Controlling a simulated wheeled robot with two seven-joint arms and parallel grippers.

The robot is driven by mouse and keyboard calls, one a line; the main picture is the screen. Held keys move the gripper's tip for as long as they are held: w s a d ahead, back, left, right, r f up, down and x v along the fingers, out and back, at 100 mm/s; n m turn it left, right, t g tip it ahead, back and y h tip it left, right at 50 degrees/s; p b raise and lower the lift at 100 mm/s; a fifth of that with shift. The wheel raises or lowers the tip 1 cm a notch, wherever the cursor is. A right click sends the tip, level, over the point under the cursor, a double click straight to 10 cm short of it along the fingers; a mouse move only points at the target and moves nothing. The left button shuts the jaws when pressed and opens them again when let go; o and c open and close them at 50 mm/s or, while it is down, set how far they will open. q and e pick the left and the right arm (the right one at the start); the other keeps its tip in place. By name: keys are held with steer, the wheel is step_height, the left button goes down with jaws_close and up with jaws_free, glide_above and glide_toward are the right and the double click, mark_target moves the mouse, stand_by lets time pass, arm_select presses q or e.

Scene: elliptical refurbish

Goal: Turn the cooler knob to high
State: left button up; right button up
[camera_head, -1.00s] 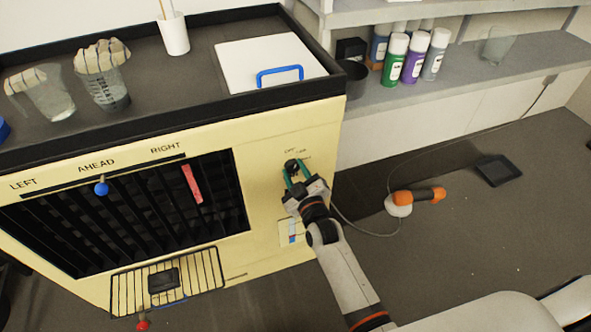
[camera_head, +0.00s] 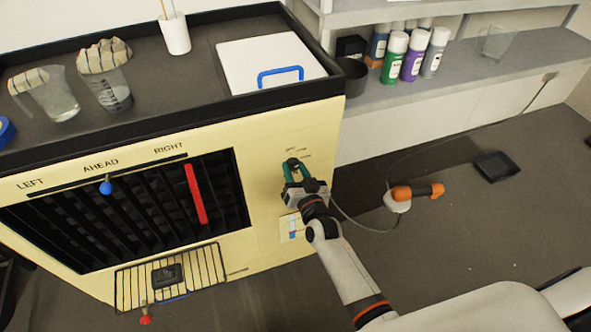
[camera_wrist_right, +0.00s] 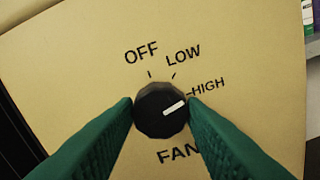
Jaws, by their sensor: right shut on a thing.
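The cooler (camera_head: 262,195) is a cream cabinet with a black grille. Its dark round fan knob (camera_wrist_right: 152,121) fills the middle of the right wrist view, with OFF, LOW and HIGH printed around it and FAN below. The white mark on the knob points up and right, roughly toward the HIGH tick. My right gripper (camera_wrist_right: 160,104) has its green fingers on both sides of the knob, shut on it. In the head view my right gripper (camera_head: 297,170) reaches the knob from below and partly hides it. My left gripper is out of view.
A red strip (camera_head: 195,194) hangs on the grille near a blue slider knob (camera_head: 106,187). A wire rack (camera_head: 200,268) juts out below. An orange-handled tool (camera_head: 417,191) and a black tray (camera_head: 497,166) lie right of the cooler. Spray cans (camera_head: 414,55) stand on the shelf.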

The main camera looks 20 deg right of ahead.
steer(key=shift+m, duration=1.6)
steer(key=o, duration=1)
steer(key=shift+s, duration=0.1)
steer(key=s, duration=0.6)
steer(key=s+b, duration=0.1)
steer(key=s, duration=0.5)
steer(key=shift+d, duration=0.2)
steer(key=shift+w+f, duration=0.1)
